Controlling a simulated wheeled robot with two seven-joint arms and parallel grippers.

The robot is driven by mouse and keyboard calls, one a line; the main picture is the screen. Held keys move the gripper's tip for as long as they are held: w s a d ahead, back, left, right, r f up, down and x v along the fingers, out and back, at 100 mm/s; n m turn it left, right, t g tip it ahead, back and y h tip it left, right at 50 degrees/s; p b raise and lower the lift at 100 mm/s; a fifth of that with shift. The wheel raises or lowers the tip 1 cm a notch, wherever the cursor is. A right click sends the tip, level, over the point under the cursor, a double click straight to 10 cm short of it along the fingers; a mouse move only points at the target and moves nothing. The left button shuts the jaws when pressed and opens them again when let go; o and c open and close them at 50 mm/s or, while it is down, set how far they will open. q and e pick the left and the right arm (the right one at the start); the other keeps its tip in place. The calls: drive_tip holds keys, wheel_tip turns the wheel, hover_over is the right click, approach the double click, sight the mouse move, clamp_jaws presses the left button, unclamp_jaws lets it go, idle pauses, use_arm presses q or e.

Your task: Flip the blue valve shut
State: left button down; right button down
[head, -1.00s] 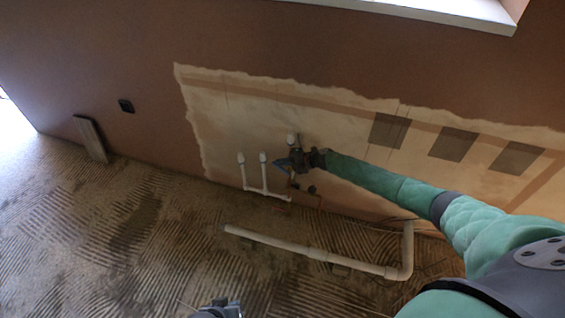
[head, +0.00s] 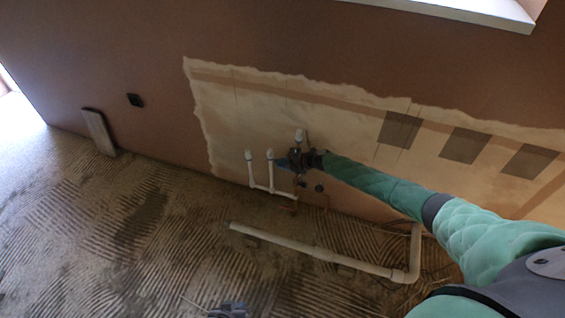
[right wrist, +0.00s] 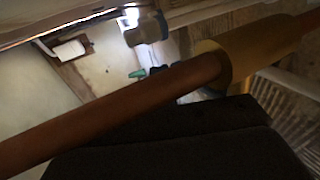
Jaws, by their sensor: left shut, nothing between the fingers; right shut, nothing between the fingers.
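The blue valve (head: 282,162) shows in the head view as a small blue patch among the pipes at the bottom of the bare wall patch. My right gripper (head: 297,160) is shut right beside it and hides part of it; I cannot tell whether they touch. In the right wrist view a small dark blue part (right wrist: 160,70) shows behind a brown pipe, with my gripper's dark body (right wrist: 170,148) filling the bottom. The handle's exact angle is unclear.
White capped pipes (head: 250,170) rise left of the valve. A long pale pipe (head: 310,250) lies on the combed floor below and bends up at right. A grey board (head: 98,132) leans on the wall. The floor at left is clear.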

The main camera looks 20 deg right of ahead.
idle(0.6)
drive_tip(key=v, duration=0.7)
drive_tip(key=shift+s+d, duration=0.15)
drive_tip(key=shift+d, duration=0.05)
drive_tip(key=shift+r, duration=0.1)
idle(0.3)
